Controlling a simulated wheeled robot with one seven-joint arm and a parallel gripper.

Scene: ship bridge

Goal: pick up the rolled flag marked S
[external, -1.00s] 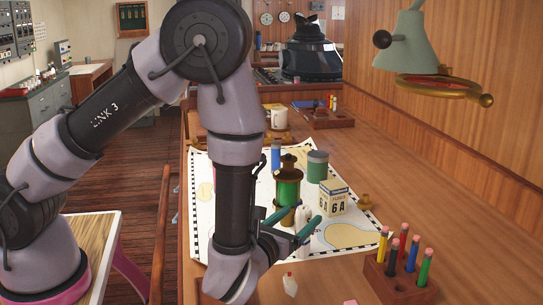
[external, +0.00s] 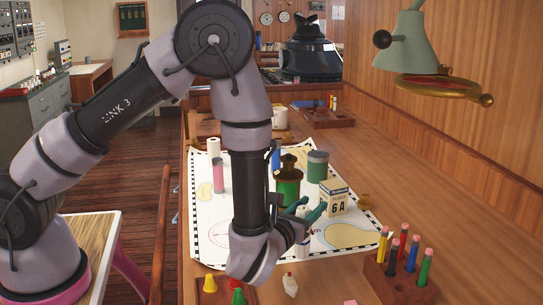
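My gripper (external: 313,204) points away from the camera over the chart, with its teal fingers to the left of and partly in front of the white box marked 6A. A pale upright roll (external: 303,229) shows at the fingers, mostly hidden by them and my wrist. I cannot tell whether the fingers touch it or hold it. No letter S is readable on any roll. Other rolls stand on the chart: a white one (external: 214,147), a pink one (external: 219,176) and a blue one (external: 276,159), partly hidden behind the lantern.
A green lantern (external: 288,187), the 6A box (external: 336,198) and a grey-green tin (external: 317,166) stand close around my gripper on the chart (external: 205,235). A wooden pen block (external: 398,282) is at front right. A lamp (external: 412,45) overhangs the right side.

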